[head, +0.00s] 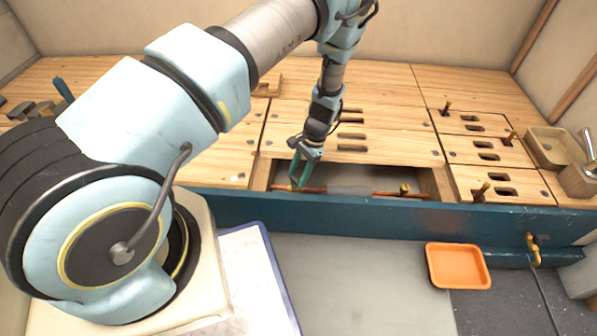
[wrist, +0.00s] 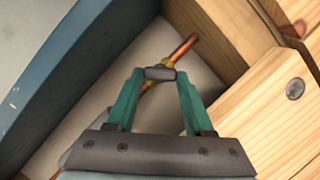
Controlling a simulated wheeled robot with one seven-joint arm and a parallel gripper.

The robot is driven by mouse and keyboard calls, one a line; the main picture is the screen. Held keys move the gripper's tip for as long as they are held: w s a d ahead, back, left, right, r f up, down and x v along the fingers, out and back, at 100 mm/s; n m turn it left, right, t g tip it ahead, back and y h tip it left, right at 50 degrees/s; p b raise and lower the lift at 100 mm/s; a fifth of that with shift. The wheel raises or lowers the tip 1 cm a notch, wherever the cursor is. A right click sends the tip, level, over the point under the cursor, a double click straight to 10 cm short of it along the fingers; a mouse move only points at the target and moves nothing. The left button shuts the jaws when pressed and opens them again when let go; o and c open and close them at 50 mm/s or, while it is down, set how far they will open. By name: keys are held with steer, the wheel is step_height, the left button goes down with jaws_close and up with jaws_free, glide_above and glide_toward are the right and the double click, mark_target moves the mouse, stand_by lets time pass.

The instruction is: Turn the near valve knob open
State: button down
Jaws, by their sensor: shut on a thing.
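My gripper (head: 295,184) points down at the left part of this pipe. In the wrist view, its green fingers are shut on a small dark grey valve knob (wrist: 160,73), with one finger at each end. The copper pipe (wrist: 184,48) with a brass fitting passes beneath the knob. In the head view the fingers hide the knob. A second brass valve (head: 404,188) sits on the right part of the pipe.
The blue rail (head: 370,211) borders the recess in front, and wooden edges (wrist: 240,95) stand close to the fingers. An orange tray (head: 458,285) lies lower right. A brass tap (head: 533,250) hangs on the rail's right end.

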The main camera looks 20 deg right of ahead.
steer(key=n, duration=0.1)
steer(key=n+g+p, duration=0.1)
steer(key=n, duration=0.2)
steer(key=shift+w+r+n+g+h, duration=0.1)
steer(key=shift+w+n+g+h, duration=0.2)
steer(key=shift+n+h, duration=0.1)
steer(key=shift+w+a+n+g+h+p, duration=0.15)
steer(key=shift+n+g+h+p, duration=0.25)
steer(key=shift+n, duration=0.9)
steer(key=shift+s+a+n+g+h+p, duration=0.15)
steer(key=shift+n+h+p, duration=0.3)
steer(key=shift+n, duration=0.85)
steer(key=shift+w, duration=0.1)
steer(key=shift+c, duration=1.4)
jaws_free()
steer(key=p+v, duration=0.2)
steer(key=v, duration=0.8)
steer(key=shift+w+r+p, duration=0.25)
steer(key=shift+r+p, duration=0.05)
steer(key=shift+p, duration=0.05)
steer(key=shift+d, duration=0.15)
